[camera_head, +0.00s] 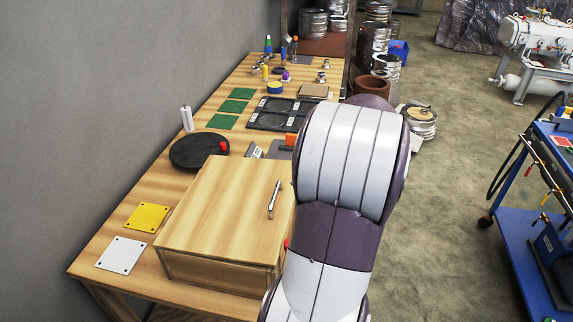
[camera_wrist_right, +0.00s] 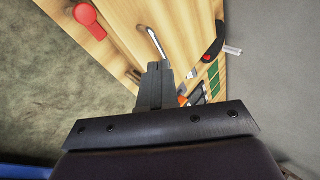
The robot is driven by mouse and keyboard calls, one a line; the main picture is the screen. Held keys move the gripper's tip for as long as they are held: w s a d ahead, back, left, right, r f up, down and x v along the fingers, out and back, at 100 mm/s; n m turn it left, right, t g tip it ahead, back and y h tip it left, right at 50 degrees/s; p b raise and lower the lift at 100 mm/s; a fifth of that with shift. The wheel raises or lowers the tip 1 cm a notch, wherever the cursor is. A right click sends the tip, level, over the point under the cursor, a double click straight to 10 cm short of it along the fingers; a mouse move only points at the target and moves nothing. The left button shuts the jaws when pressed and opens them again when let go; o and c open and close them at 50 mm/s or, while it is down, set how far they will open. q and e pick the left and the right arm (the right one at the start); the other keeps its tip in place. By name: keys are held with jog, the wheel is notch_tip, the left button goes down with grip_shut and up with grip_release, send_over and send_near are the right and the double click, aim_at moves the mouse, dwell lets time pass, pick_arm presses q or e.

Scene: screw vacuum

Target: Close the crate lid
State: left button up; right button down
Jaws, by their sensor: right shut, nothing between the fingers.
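The wooden crate (camera_head: 215,274) stands on the near end of the wooden workbench. Its lid (camera_head: 215,205) lies over the top and looks flat; I cannot tell whether a small gap is left at the right edge behind my arm. A metal bar handle (camera_head: 274,198) is on the lid's right side and shows in the right wrist view (camera_wrist_right: 157,43) too. My right gripper (camera_wrist_right: 156,68) is shut and empty, with its tips near the handle in that view; contact is unclear. My right arm hides this gripper in the head view. My left gripper is out of view.
A dark round plate (camera_head: 195,150) and a white bottle (camera_head: 187,119) stand behind the crate. Yellow (camera_head: 147,217) and white (camera_head: 121,254) plates lie left of it. A blue cart (camera_head: 540,200) stands right, across open floor (camera_head: 450,200). A grey wall borders the bench's left.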

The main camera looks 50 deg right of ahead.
jog(key=w+d+r+n+g+y+p, duration=0.25)
jog(key=w+r+n+p, duration=0.3)
jog(key=n+p, duration=0.65)
jog(key=w+f+n+b, duration=0.1)
jog(key=f+n, duration=0.2)
jog(key=w+f+n+b, duration=0.1)
jog(key=w+f+n, duration=0.1)
jog(key=f+n, duration=0.1)
jog(key=w+f+n+b, duration=0.1)
jog(key=w+f+n, duration=0.1)
jog(key=f+n, duration=0.1)
jog(key=shift+a+f+n+b, duration=0.1)
jog(key=shift+f+n+b, duration=0.15)
jog(key=shift+n+b, duration=0.05)
jog(key=f, duration=0.1)
jog(key=f+p, duration=0.1)
jog(key=s+f, duration=0.1)
jog(key=shift+d+f+p, duration=0.25)
jog(key=shift+f+p, duration=0.05)
jog(key=shift+f, duration=0.45)
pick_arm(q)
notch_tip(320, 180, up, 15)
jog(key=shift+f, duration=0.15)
